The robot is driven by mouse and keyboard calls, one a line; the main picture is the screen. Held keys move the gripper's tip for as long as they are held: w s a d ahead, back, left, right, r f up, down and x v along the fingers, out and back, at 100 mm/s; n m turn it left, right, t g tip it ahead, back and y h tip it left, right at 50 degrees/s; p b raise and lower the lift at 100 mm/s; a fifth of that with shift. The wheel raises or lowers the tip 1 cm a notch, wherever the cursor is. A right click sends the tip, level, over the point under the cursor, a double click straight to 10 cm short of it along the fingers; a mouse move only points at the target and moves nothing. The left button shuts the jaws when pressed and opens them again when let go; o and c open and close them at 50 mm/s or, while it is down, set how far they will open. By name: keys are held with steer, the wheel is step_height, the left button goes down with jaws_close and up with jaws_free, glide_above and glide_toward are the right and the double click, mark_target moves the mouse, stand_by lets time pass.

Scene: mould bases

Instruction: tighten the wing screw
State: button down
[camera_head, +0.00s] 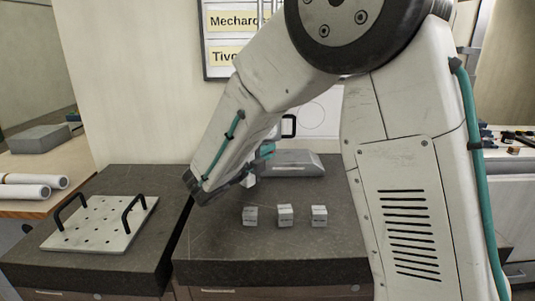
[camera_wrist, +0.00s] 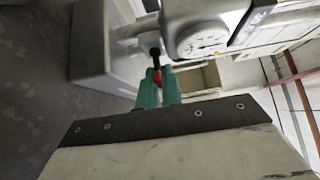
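My gripper (camera_wrist: 158,88) shows in the wrist view as two teal fingers close together. A small part with a black end (camera_wrist: 155,52) and a red section, perhaps the wing screw, lies at or just beyond the fingertips. I cannot tell whether the fingers touch it. It sits beside a round white dial (camera_wrist: 202,41) on a pale grey device. In the head view, my gripper (camera_head: 266,151) is at the device's grey base (camera_head: 293,164), with my arm hiding much of the device. No wing screw can be made out there.
Three small pale cubes (camera_head: 285,215) stand in a row on the dark bench top (camera_head: 270,248). A perforated plate (camera_head: 100,224) with two black handles lies on the left bench. White rolls (camera_head: 32,186) lie at far left. The bench front is clear.

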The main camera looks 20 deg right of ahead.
steer(key=shift+r+m+y, duration=0.15)
steer(key=shift+m+y, duration=0.85)
steer(key=shift+m, duration=0.1)
steer(key=m+y, duration=0.3)
steer(key=y, duration=0.1)
steer(key=shift+d+m+g, duration=0.1)
steer(key=shift+m+g, duration=0.2)
steer(key=shift+m, duration=0.1)
steer(key=m+t+y, duration=0.1)
steer(key=m+y, duration=0.1)
steer(key=y, duration=0.2)
steer(key=shift+s+m, duration=0.1)
steer(key=shift+m, duration=0.2)
steer(key=shift+m+t+y, duration=0.3)
steer(key=shift+m+y, duration=0.4)
steer(key=shift+y, duration=0.4)
steer(key=c, duration=1.7)
jaws_free()
steer(key=shift+f, duration=0.2)
